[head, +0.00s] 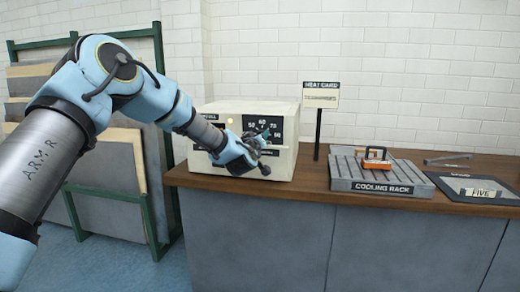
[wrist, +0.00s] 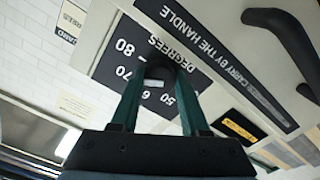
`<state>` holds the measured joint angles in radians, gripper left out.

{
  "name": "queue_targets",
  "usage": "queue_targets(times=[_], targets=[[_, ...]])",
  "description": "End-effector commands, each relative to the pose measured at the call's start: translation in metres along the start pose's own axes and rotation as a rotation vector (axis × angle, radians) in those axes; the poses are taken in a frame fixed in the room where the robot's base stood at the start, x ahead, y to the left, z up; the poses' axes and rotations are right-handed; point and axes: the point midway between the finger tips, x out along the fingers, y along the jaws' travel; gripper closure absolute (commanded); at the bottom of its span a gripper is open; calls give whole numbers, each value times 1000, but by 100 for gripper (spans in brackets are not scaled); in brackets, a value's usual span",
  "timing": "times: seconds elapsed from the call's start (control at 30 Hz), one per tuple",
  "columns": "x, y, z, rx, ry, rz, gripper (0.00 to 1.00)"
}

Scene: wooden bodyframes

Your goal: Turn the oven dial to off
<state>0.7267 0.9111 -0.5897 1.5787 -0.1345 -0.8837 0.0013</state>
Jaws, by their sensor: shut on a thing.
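The oven (head: 270,108) is a cream box on the counter, with a small yellow lamp (head: 230,121) showing lit at its upper left front. Its black degrees panel (head: 288,126) has white numbers. My gripper (head: 263,147) is at the oven's front, over the panel, and hides the dial in the head view. In the wrist view, which is turned over, the green fingers of my gripper (wrist: 160,82) are on either side of the dark round dial (wrist: 158,70) and shut on it. The dial's pointer is too dark to read.
A heat card sign (head: 320,95) on a post stands right of the oven. A cooling rack (head: 380,174) holds an orange block with a black handle (head: 376,163). A dark mat (head: 475,190) lies farther right.

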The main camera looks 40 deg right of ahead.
Motion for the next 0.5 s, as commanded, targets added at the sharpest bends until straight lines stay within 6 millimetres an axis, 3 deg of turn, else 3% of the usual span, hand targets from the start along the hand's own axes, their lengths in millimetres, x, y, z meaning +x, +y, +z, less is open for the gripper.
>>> queue_targets(times=[0.5], targets=[[0, -4, 4, -491, 3, 0, 100]])
